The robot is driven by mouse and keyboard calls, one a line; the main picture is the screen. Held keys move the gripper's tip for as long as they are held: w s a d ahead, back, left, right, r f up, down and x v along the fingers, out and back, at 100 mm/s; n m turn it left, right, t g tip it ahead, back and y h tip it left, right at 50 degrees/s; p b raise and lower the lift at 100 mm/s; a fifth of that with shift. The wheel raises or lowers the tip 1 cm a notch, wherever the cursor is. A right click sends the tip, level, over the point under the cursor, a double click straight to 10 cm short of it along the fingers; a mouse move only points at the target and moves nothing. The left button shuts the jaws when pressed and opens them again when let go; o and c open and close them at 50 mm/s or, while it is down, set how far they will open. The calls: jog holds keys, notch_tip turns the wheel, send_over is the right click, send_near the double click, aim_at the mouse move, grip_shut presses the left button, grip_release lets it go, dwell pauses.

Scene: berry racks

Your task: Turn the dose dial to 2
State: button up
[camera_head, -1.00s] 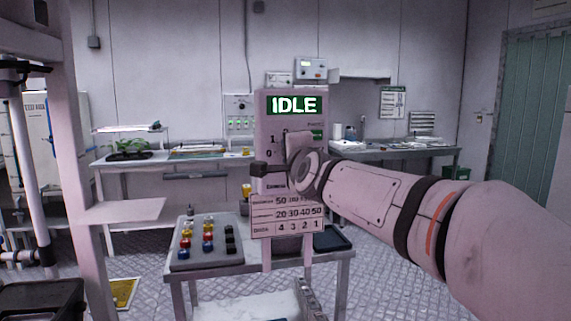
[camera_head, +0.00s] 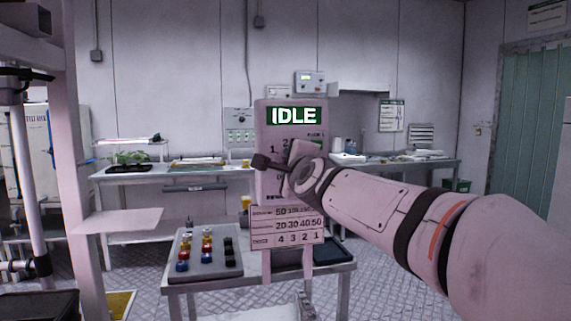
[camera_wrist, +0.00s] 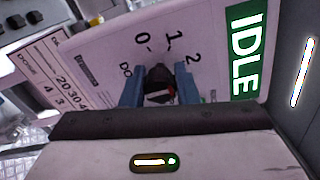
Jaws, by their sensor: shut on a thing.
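The dose dial (camera_wrist: 157,76) is a small dark knob on the pale front of the dispenser panel (camera_wrist: 105,55). The printed marks 0, 1 and 2 curve around it in the wrist view. My gripper (camera_wrist: 160,90) has its two blue fingers shut on the dial, one on each side. The knob's far end faces roughly the 1 mark; the exact setting is hard to read. In the head view, my wrist covers the dial, and the panel's green screen (camera_head: 293,116) reads IDLE.
A dose table card (camera_head: 287,226) hangs low on the panel. Below, a small table holds a grey tray (camera_head: 188,267) of coloured and black knobs and a dark tray (camera_head: 330,252). A long bench (camera_head: 125,178) stands behind.

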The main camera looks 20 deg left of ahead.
jog(key=shift+f, duration=0.2)
jog(key=o, duration=1)
jog(key=shift+r, duration=0.15)
jog(key=shift+c, duration=0.2)
jog(key=shift+s+d, duration=0.1)
jog(key=shift+s, duration=0.1)
jog(key=v, duration=0.7)
jog(key=shift+d, duration=0.15)
jog(key=shift+s, duration=0.15)
